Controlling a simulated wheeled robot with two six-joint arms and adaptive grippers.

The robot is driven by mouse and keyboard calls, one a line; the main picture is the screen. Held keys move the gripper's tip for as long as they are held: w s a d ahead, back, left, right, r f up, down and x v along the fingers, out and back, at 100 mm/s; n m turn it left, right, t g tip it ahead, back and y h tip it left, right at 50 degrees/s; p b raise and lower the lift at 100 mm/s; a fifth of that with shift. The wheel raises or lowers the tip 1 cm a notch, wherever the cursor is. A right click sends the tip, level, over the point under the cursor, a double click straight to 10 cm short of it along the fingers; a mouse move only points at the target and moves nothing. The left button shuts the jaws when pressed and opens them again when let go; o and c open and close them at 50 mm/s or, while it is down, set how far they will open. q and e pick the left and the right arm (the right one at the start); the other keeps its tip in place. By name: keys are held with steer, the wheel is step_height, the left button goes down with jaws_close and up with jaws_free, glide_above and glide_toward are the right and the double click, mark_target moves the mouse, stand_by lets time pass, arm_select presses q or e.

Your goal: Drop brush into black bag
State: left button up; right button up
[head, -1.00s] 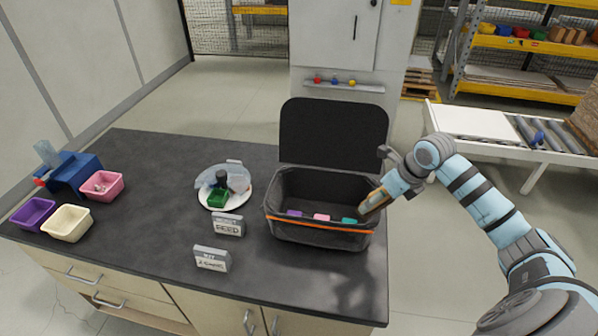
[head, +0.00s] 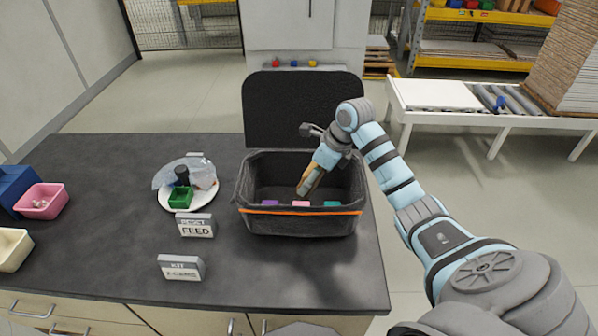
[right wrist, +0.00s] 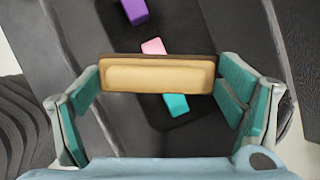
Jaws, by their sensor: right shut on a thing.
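The black bag (head: 255,222) stands open on the dark worktop, its lid (head: 303,105) raised at the back. An orange stripe runs along its front. My right gripper (head: 311,180) reaches in from the right, over the bag's opening. In the right wrist view it is shut on the brush (right wrist: 158,76), a tan wooden block with a brown edge held crosswise between teal finger pads. The brush's underside is hidden. Below it show a purple piece (right wrist: 135,10), a pink piece (right wrist: 153,46) and a teal piece (right wrist: 176,105) at the bag. My left gripper is not in view.
Left of the bag is a white plate (head: 205,200) with a green box (head: 180,197) and a clear object. Two signs (head: 195,225) (head: 181,267) stand in front of it. A pink bin (head: 41,203) and a cream bin (head: 12,250) are far left.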

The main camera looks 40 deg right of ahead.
steer(key=o, duration=0.6)
steer(key=w, duration=0.1)
steer(key=w+f, duration=0.1)
steer(key=shift+w+f, duration=0.1)
steer(key=shift+w, duration=0.3)
steer(key=shift+o, duration=1.2)
steer(key=shift+w+d+f, duration=0.1)
steer(key=shift+d, duration=0.1)
steer(key=shift+s+r, duration=0.2)
steer(key=shift+s, duration=0.1)
steer(key=shift+s+r, duration=0.2)
steer(key=shift+s, duration=0.2)
steer(key=shift+r, duration=0.25)
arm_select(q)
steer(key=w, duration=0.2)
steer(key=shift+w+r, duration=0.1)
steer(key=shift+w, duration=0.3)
arm_select(e)
steer(key=v, duration=1.1)
steer(key=shift+r, duration=0.2)
